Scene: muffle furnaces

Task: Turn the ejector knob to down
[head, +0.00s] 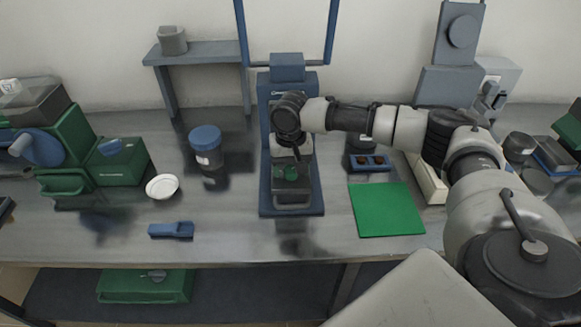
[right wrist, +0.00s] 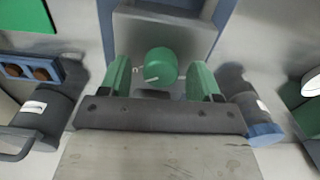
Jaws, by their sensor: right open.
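The green round ejector knob (right wrist: 161,63) shows in the right wrist view, on the grey front part of the blue press (head: 265,190). A short white mark sits near its edge, pointing to the left in that view. My right gripper (right wrist: 160,78) is open, its two green fingers on either side of the knob with a visible gap on each side. In the head view my right gripper (head: 291,172) is in front of the press, and its wrist hides much of the press's middle. My left gripper is not in view.
A blue-lidded jar (head: 206,147) and a white dish (head: 162,187) stand left of the press. A green mat (head: 387,210) lies to the right. A small blue tool (head: 171,230) lies near the front edge. The bench front by the press is clear.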

